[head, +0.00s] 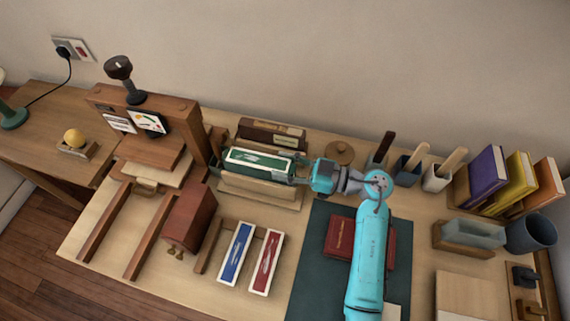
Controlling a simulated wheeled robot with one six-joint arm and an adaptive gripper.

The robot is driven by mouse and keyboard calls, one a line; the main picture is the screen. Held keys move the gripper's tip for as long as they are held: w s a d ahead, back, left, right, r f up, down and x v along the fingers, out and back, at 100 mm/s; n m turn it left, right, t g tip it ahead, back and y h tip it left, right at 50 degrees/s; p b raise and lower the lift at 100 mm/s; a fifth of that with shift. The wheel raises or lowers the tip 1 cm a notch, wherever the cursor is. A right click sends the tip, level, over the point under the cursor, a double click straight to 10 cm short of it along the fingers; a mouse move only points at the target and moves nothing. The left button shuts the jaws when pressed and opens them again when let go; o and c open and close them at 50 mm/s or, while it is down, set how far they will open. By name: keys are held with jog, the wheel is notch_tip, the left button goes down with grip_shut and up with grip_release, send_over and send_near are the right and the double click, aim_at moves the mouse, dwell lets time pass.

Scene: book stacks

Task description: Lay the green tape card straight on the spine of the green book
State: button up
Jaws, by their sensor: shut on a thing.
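The green tape card (258,159) is a long green strip with a white border and a pale motif. It lies nearly level and lengthwise over a wooden holder (262,193) at the back middle of the bench. My gripper (298,170) is shut on the card's right end, reaching in from the right. The green book is mostly hidden under the card and gripper. I cannot tell whether the card touches the spine or hovers just above it.
A blue card (236,252) and a red card (266,262) lie in front. A wooden press (160,129) stands left, a brown box (189,218) nearer. A dark wooden block (272,134) is behind the holder. A red book (340,237) lies on the dark mat (309,265).

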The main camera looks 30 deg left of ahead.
jog(key=shift+f, duration=0.1)
dwell(0.3)
jog(key=o, duration=0.9)
jog(key=shift+c, duration=0.2)
jog(key=shift+r, duration=3.55)
